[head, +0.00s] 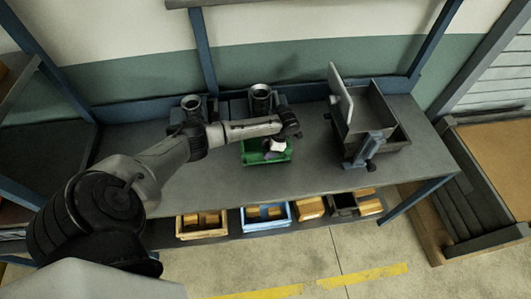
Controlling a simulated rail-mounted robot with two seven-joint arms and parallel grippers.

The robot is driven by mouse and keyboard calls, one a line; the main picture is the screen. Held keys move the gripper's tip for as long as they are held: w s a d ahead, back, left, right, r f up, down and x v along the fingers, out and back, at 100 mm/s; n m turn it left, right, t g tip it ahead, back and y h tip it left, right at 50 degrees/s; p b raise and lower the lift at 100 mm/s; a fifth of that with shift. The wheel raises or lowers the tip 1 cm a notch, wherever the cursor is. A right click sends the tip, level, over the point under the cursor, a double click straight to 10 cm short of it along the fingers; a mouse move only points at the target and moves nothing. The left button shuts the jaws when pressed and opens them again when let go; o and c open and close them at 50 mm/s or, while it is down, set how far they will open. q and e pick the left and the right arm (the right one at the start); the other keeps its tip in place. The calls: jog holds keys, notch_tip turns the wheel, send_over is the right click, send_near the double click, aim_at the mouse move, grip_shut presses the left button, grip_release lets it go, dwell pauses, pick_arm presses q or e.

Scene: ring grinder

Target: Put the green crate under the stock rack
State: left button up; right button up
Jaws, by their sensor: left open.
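The green crate (253,156) stands on the grey workbench (225,181), near the middle. Something pale sits in it or in front of it; I cannot tell which. My left arm reaches in from the left, and my left gripper (277,146) is over the crate's right part, pointing down and open. Whether its fingers touch the crate is hidden. No part labelled as the stock rack can be made out for certain; a lower shelf with bins runs under the bench. My right gripper is not in view.
Behind the crate stand dark machines with round tops (261,93). A grey metal box with an upright plate (368,107) is to the right. Below are a tan bin (179,227), a blue bin (267,226) and cardboard boxes (309,207). The bench front between crate and edge is clear.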

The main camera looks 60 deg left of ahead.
pick_arm(q)
jog(key=v, duration=0.8)
jog(key=shift+w+d+r, duration=0.1)
jog(key=shift+w+r, duration=0.1)
jog(key=shift+r, duration=0.1)
jog(key=shift+d+f+m, duration=0.15)
jog(key=shift+d+m, duration=0.15)
jog(key=shift+d, duration=0.05)
jog(key=s+d+f+m+t, duration=0.1)
jog(key=s+d+f+m, duration=0.2)
jog(key=d+m, duration=0.3)
jog(key=s+d+f+m+t+h, duration=0.1)
jog(key=s+d+f+m, duration=0.25)
jog(key=d+m, duration=0.2)
jog(key=s+d+f+m+t, duration=0.1)
jog(key=s+d+f+m, duration=0.15)
jog(key=d+m, duration=0.35)
jog(key=s+d+r+m+t, duration=0.2)
jog(key=s+d+r+m, duration=0.2)
jog(key=s+m, duration=0.4)
jog(key=s+d+r+m+t, duration=0.2)
jog(key=s+d+r+m, duration=0.1)
jog(key=s+m, duration=0.4)
jog(key=shift+s+d+r+m+t+h, duration=0.35)
jog(key=shift+s+d+r+t+h, duration=0.1)
jog(key=shift+s, duration=0.15)
jog(key=shift+p, duration=0.35)
